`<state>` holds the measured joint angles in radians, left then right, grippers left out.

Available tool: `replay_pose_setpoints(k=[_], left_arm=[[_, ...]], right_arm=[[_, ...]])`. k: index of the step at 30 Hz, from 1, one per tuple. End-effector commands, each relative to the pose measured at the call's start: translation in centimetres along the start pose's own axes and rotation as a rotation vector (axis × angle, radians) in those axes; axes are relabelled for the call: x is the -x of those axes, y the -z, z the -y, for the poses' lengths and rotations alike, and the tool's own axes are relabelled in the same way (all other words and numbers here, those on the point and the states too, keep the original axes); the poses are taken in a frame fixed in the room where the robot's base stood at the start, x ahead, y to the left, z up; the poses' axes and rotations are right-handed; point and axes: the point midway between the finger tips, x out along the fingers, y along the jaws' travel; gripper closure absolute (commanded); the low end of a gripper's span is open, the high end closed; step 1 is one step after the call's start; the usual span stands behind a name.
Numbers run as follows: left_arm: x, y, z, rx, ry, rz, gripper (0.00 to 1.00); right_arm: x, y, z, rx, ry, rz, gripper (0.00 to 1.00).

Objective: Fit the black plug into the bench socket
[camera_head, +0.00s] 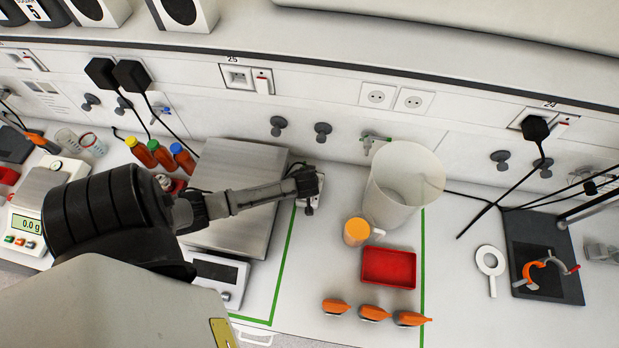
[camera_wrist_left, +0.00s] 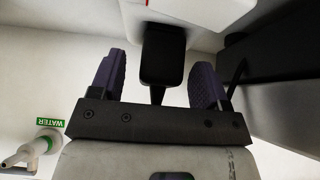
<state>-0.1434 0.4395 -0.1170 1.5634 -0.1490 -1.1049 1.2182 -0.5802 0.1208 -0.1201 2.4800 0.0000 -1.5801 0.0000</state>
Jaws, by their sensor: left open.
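My left gripper (camera_head: 309,203) hangs low over the bench, just right of the large steel-topped scale. In the left wrist view its purple fingers (camera_wrist_left: 159,62) are open. The black plug (camera_wrist_left: 163,55) lies in the gap between them, its cable running down behind the gripper's body. Gaps show on both sides of the plug; its depth between the fingers is unclear. A white box with a red mark (camera_wrist_left: 190,8), apparently the bench socket, is just beyond the plug. Whether they touch is unclear. In the head view my arm and gripper mostly hide this spot. My right gripper is not in view.
The scale (camera_head: 237,165) stands close left of the gripper. Other black plugs (camera_head: 131,75) sit in wall outlets. A water tap (camera_wrist_left: 38,146) shows lower left in the wrist view.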

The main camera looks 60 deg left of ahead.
Motion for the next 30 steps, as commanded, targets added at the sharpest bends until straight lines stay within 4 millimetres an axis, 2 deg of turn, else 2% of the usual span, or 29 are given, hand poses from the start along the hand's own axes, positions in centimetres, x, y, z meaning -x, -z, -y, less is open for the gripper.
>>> replay_pose_setpoints(k=[5,21,30], left_arm=[[1.7,-0.1,0.0,0.001,-0.002,0.001,0.3],[11.2,-0.1,0.0,0.003,-0.002,0.0,0.3],[13.5,0.0,0.0,0.001,-0.001,0.0,0.3]], right_arm=[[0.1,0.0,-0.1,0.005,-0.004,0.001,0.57],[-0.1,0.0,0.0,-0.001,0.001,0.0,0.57],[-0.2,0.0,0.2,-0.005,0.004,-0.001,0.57]])
